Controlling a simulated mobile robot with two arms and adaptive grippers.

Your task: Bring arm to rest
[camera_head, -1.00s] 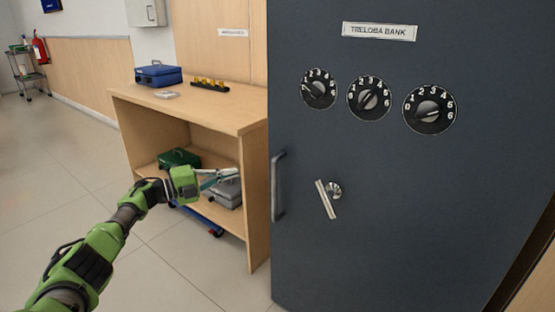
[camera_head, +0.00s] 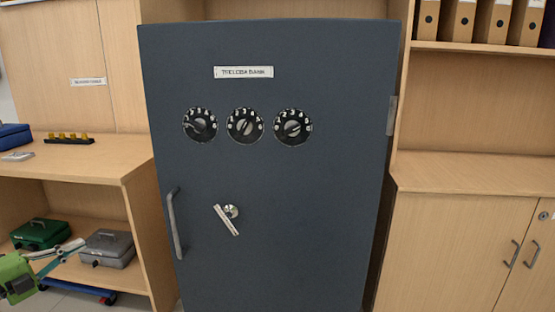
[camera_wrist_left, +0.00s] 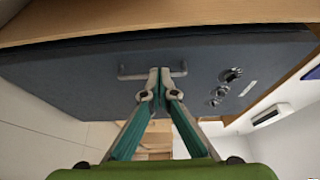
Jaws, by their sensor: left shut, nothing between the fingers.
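My left gripper (camera_head: 66,249) is at the lower left of the head view, in front of the open shelf and left of the safe. Its green body is partly cut off by the picture edge. In the left wrist view its fingers (camera_wrist_left: 160,74) meet at the tips, shut and empty. The dark grey safe (camera_head: 300,190) stands upright in the middle of the head view; it also shows in the left wrist view (camera_wrist_left: 70,75). Its bar handle (camera_head: 174,222) is right of my gripper in the head view, apart from it. My right gripper is not in view.
The safe door has three dials (camera_head: 245,126) and a lever (camera_head: 227,221). The wooden shelf (camera_head: 100,164) on the left holds a green cash box (camera_head: 40,233), a grey cash box (camera_head: 107,248) and a blue box (camera_head: 14,136). A wooden cabinet (camera_head: 455,240) stands right of the safe.

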